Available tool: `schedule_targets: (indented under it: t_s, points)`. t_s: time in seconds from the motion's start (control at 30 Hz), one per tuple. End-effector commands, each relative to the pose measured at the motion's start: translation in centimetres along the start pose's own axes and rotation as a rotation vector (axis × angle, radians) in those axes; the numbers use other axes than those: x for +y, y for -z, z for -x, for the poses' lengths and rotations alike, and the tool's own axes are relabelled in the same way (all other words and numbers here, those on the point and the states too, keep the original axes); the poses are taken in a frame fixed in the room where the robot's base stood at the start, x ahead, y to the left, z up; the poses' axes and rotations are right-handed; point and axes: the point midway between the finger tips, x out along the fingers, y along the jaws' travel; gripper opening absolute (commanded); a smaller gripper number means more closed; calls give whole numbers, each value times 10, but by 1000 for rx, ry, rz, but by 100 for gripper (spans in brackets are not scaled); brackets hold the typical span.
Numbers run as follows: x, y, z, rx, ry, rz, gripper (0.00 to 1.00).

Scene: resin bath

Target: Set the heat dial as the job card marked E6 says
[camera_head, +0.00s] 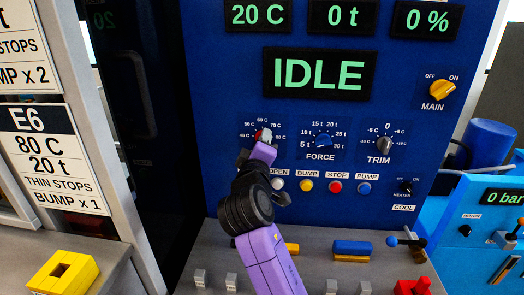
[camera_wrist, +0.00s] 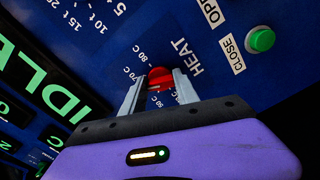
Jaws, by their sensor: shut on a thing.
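The job card marked E6 (camera_head: 55,158) at the left reads 80 C, 20 t, THIN STOPS, BUMP x 1. The red heat dial (camera_wrist: 160,77) is on the blue panel, below a HEAT label in the wrist view. My gripper (camera_wrist: 158,84) is shut on the dial, with a finger at each side. In the head view my gripper (camera_head: 265,138) covers most of the dial, and only a bit of red shows. Scale marks including 70 C and 80 C lie around it. I cannot tell where the pointer points.
The displays above read 20 C (camera_head: 258,15), 0 t and 0 %, and the large one reads IDLE (camera_head: 318,73). The blue FORCE dial (camera_head: 322,141) and the TRIM dial (camera_head: 384,145) are to the right. A row of buttons (camera_head: 306,185) lies just below.

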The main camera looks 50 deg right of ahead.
Motion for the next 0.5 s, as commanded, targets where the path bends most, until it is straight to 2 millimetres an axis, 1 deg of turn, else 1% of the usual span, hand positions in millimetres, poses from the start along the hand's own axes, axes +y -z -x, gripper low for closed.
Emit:
schedule_targets:
  t_s: [0.03,0.5]
  points:
    - [-5,-2,0,-1,2,-43,0]
    - [-7,-2,0,-3,2,-489,0]
